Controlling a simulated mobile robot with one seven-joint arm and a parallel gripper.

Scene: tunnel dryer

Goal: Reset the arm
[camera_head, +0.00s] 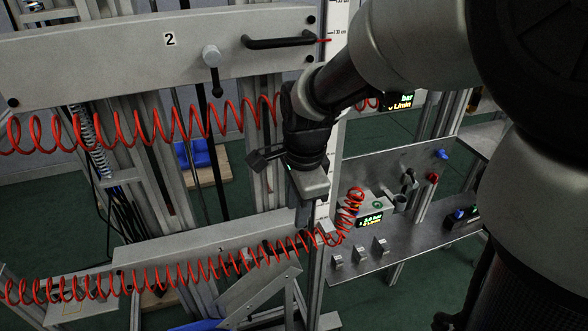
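My arm reaches in from the upper right of the head view and bends down near the middle. My gripper (305,212) hangs at its end and points down, in front of the metal frame. Its fingers are small and dark against the background, so I cannot tell whether they are open or shut. I see no object clearly held in it. The lower red coiled hose passes close to the fingertips in the picture; I cannot tell whether they touch.
A panel marked 2 (110,55) with a black handle (280,41) is at upper left. Red coiled hoses (170,125) (130,278) stretch across the frame. A metal shelf (375,262) with a lit display (370,219) and knobs stands right. Green floor (400,310) shows below.

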